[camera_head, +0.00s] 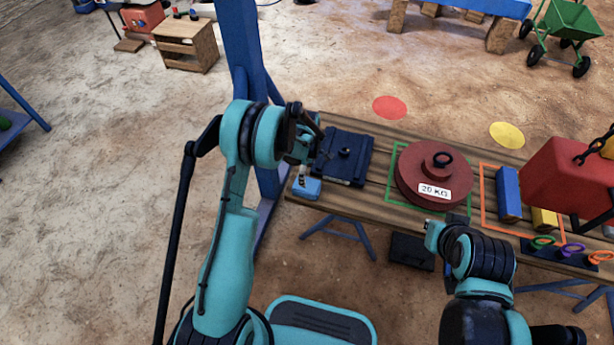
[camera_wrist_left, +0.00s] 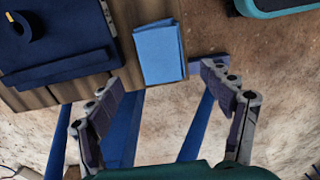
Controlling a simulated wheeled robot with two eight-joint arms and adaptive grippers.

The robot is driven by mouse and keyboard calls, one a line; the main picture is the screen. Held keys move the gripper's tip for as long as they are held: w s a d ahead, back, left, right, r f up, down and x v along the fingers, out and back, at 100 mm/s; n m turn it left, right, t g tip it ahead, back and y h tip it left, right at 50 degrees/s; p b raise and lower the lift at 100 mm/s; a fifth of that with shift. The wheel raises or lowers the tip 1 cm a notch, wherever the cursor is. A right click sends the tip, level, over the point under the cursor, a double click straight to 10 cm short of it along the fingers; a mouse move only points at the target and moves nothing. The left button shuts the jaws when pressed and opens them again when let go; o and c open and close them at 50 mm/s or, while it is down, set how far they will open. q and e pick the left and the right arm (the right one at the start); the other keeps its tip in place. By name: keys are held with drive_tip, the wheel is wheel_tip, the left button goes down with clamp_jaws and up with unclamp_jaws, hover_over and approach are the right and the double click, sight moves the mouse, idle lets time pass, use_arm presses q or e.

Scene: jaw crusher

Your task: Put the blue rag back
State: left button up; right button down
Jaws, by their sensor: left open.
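The blue rag (camera_head: 307,188) is a light blue folded block at the left end of the wooden table, at its near edge. It also shows in the left wrist view (camera_wrist_left: 160,52), lying on the planks beside a dark blue plate. My left gripper (camera_head: 303,173) is just above the rag. In the left wrist view, its open fingers (camera_wrist_left: 161,80) are spread to either side of the rag's near end, with nothing between them. Part of the rag is hidden by the gripper in the head view.
The dark blue plate (camera_head: 343,157) lies close to the rag. A red 20 KG weight (camera_head: 408,181) sits in a green outline; blue (camera_head: 508,192) and yellow blocks stand farther right. A blue post (camera_head: 245,60) rises behind my left arm. Bare floor lies left.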

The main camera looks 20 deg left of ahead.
use_arm(q)
drive_tip(key=s+r+m+t, duration=0.2)
drive_tip(key=s+r+m, duration=0.2)
drive_tip(key=r, duration=0.7)
drive_tip(key=s+r+m+t, duration=0.1)
drive_tip(key=s+r+m, duration=0.35)
drive_tip(key=r, duration=0.75)
drive_tip(key=s+r+m+t, duration=0.2)
drive_tip(key=s+m, duration=0.2)
drive_tip(key=s, duration=0.4)
drive_tip(key=s+r+m+t, duration=0.2)
drive_tip(key=s+m, duration=0.3)
drive_tip(key=s, duration=0.4)
drive_tip(key=shift+s+a+r, duration=0.15)
drive_tip(key=shift+r, duration=0.7)
drive_tip(key=shift+c, duration=0.3)
